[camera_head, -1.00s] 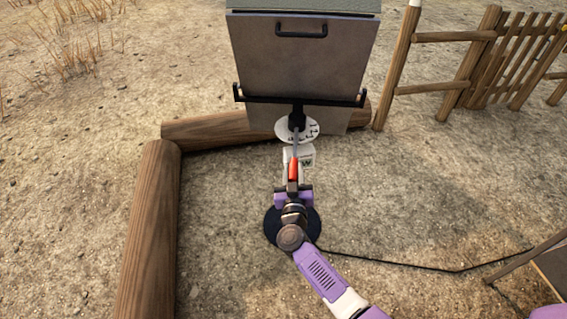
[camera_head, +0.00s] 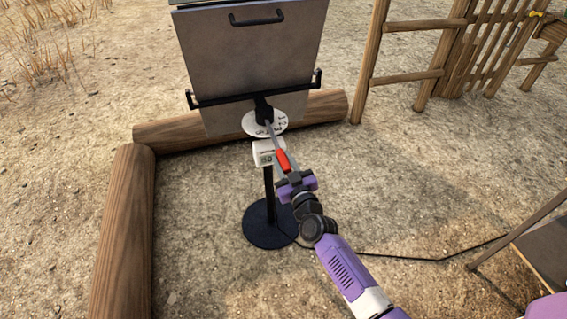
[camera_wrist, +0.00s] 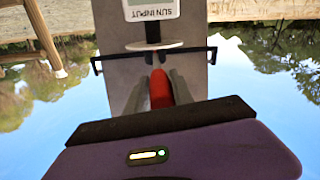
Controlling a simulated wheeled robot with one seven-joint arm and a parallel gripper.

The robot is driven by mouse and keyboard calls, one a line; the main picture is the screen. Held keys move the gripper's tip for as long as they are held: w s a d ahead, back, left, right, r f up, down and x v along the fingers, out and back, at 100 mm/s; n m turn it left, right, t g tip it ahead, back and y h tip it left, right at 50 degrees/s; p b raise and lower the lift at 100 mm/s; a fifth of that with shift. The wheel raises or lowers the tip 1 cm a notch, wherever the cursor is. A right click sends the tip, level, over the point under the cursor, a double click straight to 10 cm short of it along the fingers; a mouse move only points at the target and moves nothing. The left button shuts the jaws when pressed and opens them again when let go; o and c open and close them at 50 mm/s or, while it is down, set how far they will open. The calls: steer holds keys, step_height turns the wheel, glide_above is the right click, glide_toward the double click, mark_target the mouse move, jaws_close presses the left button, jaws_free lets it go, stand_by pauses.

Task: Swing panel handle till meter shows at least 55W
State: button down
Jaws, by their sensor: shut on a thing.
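The grey panel (camera_head: 252,65) stands on a black post with a round black base (camera_head: 262,225). A metal handle with a red grip (camera_head: 282,160) runs from under the panel toward the lower right. My gripper (camera_head: 286,170) is shut on the red grip; in the wrist view the grip (camera_wrist: 160,88) sits between both fingers. A white numbered dial (camera_head: 250,122) lies under the panel's pivot. The white meter (camera_head: 265,147) is on the post, left of the handle; its reading is too small to tell. The wrist view shows its "SUN INPUT" label upside down (camera_wrist: 152,12), its number out of frame.
Logs lie behind (camera_head: 312,107) and left (camera_head: 125,230) of the stand. A wooden fence (camera_head: 420,54) stands at the back right. A dark cable (camera_head: 430,258) crosses the ground to the right, toward a wooden-legged item (camera_head: 545,250). Open ground lies right of the stand.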

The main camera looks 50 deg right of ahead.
mark_target(288, 172)
steer(key=c, duration=1.1)
jaws_free()
steer(key=p+v, duration=0.2)
steer(key=v, duration=0.5)
steer(key=shift+s+a, duration=0.2)
steer(key=shift+s, duration=0.1)
steer(key=shift+r+m, duration=0.1)
steer(key=shift+m, duration=0.2)
steer(key=s+a+r+n+y, duration=0.1)
steer(key=s+a+r+y, duration=0.2)
steer(key=s+a, duration=0.5)
steer(key=s+a+r+n+y+p, duration=0.1)
steer(key=s+a+r+n+y, duration=0.1)
steer(key=s+a+r, duration=0.4)
steer(key=s+a+r+n+y, duration=0.1)
steer(key=s+a+r+y, duration=0.3)
steer(key=s+a, duration=0.5)
steer(key=s+r, duration=0.1)
steer(key=s, duration=0.4)
steer(key=shift+a+r+n+g, duration=0.25)
steer(key=shift+a+n+g, duration=0.1)
steer(key=shift+n+g, duration=0.05)
